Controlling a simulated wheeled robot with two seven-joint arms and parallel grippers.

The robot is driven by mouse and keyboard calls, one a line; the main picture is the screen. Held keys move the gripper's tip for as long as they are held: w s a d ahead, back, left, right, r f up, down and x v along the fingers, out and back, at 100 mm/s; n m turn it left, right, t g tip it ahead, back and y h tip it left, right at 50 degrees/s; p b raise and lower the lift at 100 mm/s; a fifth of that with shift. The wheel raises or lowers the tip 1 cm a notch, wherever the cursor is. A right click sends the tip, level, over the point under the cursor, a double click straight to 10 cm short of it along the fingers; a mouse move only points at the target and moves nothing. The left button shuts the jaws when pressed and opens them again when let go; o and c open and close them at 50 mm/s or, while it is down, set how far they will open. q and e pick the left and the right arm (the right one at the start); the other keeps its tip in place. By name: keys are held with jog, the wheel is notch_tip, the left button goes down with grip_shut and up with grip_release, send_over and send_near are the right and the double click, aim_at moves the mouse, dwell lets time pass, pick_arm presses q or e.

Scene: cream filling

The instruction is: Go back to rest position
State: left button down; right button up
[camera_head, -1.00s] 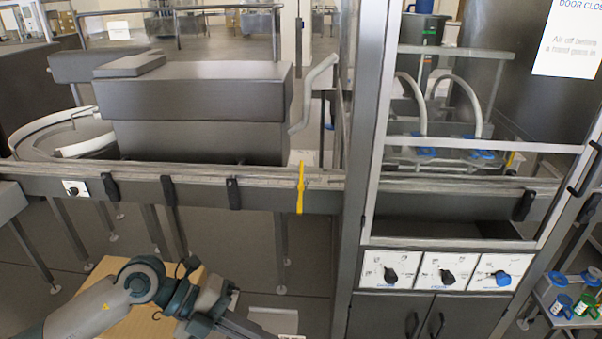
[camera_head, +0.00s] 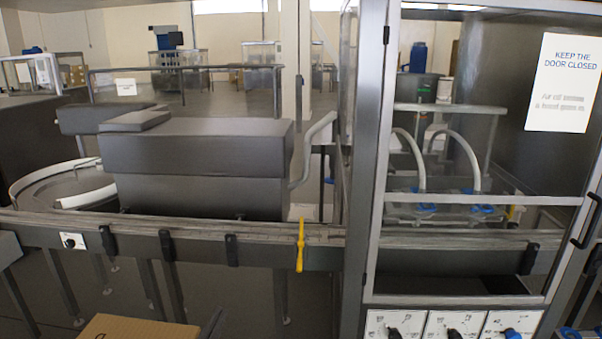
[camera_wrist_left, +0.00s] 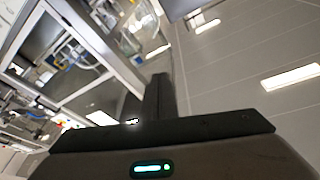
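The tip of my left gripper (camera_head: 214,322) shows as a small dark piece at the bottom edge of the head view, just right of a cardboard box (camera_head: 135,328). In the left wrist view my left gripper (camera_wrist_left: 158,97) has its dark fingers together in the middle, with nothing seen between them. The rest of the left arm is out of the head view. My right gripper is in neither view.
A conveyor rail (camera_head: 200,222) with a yellow handle (camera_head: 300,246) crosses in front. A grey covered machine (camera_head: 195,165) stands behind it. A framed filling cabinet with a door sign (camera_head: 563,82) and knobs (camera_head: 453,333) stands at right.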

pick_arm(q)
jog(key=s+a+f+n+g+y, duration=0.2)
jog(key=s+a+f+g, duration=0.1)
jog(key=f, duration=0.4)
jog(key=s+a+f+n+g+y, duration=0.2)
jog(key=s+f, duration=0.1)
jog(key=f, duration=0.3)
jog(key=s+a+f+n+g+y, duration=0.2)
jog(key=s+a+f+g+y, duration=0.1)
jog(key=f, duration=0.4)
jog(key=s+d+f+g+h, duration=0.1)
jog(key=s+f+g, duration=0.4)
jog(key=s, duration=0.5)
jog(key=s+f+g, duration=0.4)
jog(key=s+f, duration=0.3)
jog(key=s, duration=0.3)
notch_tip(320, 180, down, 28)
jog(key=s+a+f+g+b, duration=0.1)
jog(key=s+a+f+g, duration=0.1)
jog(key=s+f, duration=1.6)
jog(key=shift+s+a+f+b, duration=0.35)
jog(key=shift+a+f, duration=0.15)
jog(key=shift+f, duration=0.25)
